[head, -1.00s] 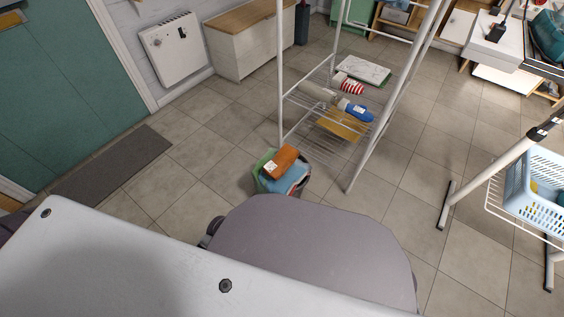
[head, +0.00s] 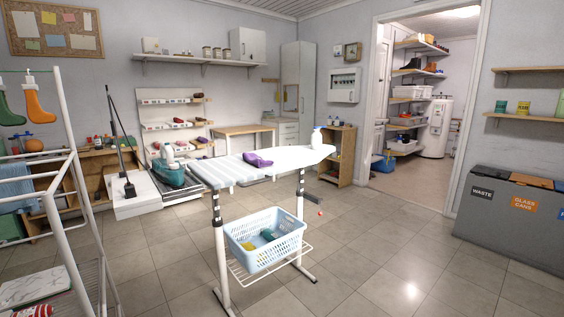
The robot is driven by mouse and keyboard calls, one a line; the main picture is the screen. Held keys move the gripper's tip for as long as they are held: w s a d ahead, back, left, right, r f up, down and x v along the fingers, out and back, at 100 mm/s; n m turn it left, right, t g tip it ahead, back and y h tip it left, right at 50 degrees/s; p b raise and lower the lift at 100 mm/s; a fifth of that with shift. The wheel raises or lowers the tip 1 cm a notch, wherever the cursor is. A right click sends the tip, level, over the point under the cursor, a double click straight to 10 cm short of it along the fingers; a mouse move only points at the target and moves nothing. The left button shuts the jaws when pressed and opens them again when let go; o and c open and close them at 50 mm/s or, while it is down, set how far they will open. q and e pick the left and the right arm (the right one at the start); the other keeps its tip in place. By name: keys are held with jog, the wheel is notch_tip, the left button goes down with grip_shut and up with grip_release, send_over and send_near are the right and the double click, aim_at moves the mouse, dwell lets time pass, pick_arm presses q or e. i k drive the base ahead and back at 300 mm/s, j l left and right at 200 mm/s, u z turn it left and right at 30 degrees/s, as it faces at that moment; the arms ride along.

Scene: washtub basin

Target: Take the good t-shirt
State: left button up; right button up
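No garment can be made out for sure as a t-shirt. A folded or crumpled purple cloth (head: 258,159) lies on the ironing board (head: 292,157). A light striped cloth or cover (head: 226,172) spans the board's left part. A light blue basket (head: 283,252) sits on the rack under the board, with green and yellow items (head: 267,236) inside that are too small to identify. Neither of my grippers is in view.
A white drying rack (head: 75,215) stands at the near left. A grey recycling bin (head: 510,213) stands at the right wall. A white bottle (head: 316,138) stands on the board's far end. A doorway opens behind. Floor (head: 400,265) at the right is clear.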

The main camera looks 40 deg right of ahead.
aim_at(253, 159)
jog(key=z, duration=1.25)
